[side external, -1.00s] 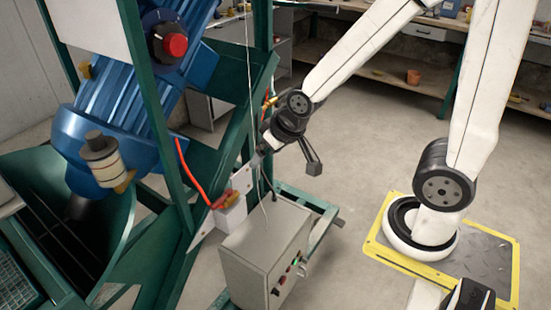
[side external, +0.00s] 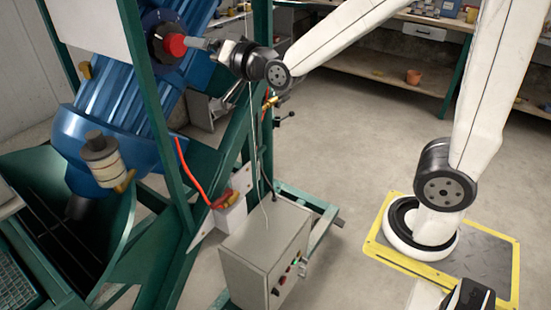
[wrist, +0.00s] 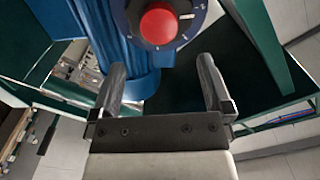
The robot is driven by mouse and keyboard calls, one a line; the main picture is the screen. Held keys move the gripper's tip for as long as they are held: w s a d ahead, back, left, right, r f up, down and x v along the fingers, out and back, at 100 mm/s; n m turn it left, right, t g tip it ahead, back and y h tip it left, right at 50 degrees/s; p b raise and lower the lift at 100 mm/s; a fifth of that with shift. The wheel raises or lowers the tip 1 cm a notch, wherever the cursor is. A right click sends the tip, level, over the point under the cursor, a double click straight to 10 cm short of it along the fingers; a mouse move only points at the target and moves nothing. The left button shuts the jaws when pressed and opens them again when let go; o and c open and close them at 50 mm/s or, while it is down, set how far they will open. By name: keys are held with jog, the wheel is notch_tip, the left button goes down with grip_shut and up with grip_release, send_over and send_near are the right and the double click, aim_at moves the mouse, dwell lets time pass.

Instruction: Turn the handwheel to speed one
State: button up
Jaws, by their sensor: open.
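The handwheel is a round red knob (side external: 175,45) on a dark dial on the blue machine (side external: 110,100). In the wrist view the red knob (wrist: 158,23) sits at the top centre, with pale marks on the dial (wrist: 188,18) around it. My gripper (side external: 193,43) is level with the knob, its fingertips close to its right side. In the wrist view my gripper (wrist: 160,70) is open and empty, its two fingers apart below the knob. The side view does not show clearly whether a fingertip touches the knob.
A green frame post (side external: 150,110) stands beside the knob. A grey control box (side external: 265,250) and a red hose (side external: 190,172) are below. A thin cable (side external: 252,130) hangs beneath my gripper.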

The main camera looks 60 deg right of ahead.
aim_at(180, 45)
jog(key=shift+w, duration=0.1)
jog(key=shift+w, duration=3.85)
jog(key=c, duration=1.2)
